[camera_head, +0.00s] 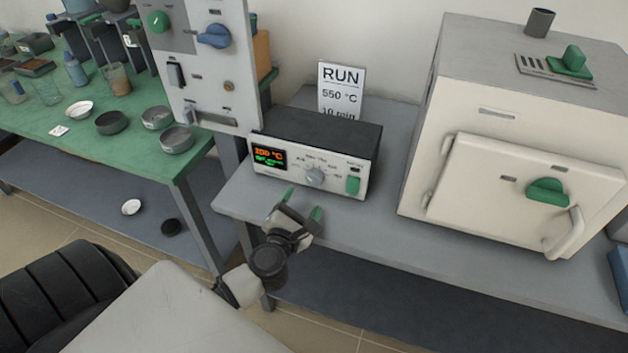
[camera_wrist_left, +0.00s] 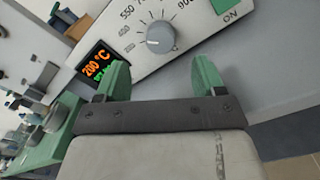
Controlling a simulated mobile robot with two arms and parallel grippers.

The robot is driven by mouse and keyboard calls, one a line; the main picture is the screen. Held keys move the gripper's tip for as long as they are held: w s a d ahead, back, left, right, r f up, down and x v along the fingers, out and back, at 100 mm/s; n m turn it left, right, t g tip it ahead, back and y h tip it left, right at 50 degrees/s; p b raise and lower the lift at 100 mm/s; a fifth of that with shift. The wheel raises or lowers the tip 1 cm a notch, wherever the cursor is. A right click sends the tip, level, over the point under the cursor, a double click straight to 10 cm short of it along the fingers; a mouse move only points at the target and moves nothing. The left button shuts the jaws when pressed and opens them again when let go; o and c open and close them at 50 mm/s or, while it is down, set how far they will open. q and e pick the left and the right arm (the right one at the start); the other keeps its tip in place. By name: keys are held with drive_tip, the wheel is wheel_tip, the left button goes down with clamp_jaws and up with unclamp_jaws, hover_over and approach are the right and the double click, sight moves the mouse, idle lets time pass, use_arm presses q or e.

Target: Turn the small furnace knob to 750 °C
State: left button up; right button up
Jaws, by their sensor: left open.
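The small furnace knob (camera_head: 314,177) is a round grey dial on the front of a dark-topped control box (camera_head: 330,138). In the left wrist view the knob (camera_wrist_left: 160,37) has a printed temperature scale around it, with 550 and 900 partly readable. The display (camera_wrist_left: 97,64) beside it reads 200 °C in orange. My left gripper (camera_head: 302,204) is open and empty, with green fingertips, in front of and below the knob. In the wrist view its fingers (camera_wrist_left: 163,75) spread to either side below the knob, apart from it. My right gripper is not in view.
A sign (camera_head: 341,90) behind the box reads RUN, 550 °C, 10 min. A green switch (camera_head: 353,185) sits right of the knob. A large furnace (camera_head: 480,150) stands to the right. A tall panel (camera_head: 205,65) and a green table (camera_head: 95,140) with dishes are left.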

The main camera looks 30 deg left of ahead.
sight(313, 181)
use_arm(q)
drive_tip(key=x, duration=0.7)
drive_tip(key=shift+w, duration=0.3)
drive_tip(key=c, duration=0.9)
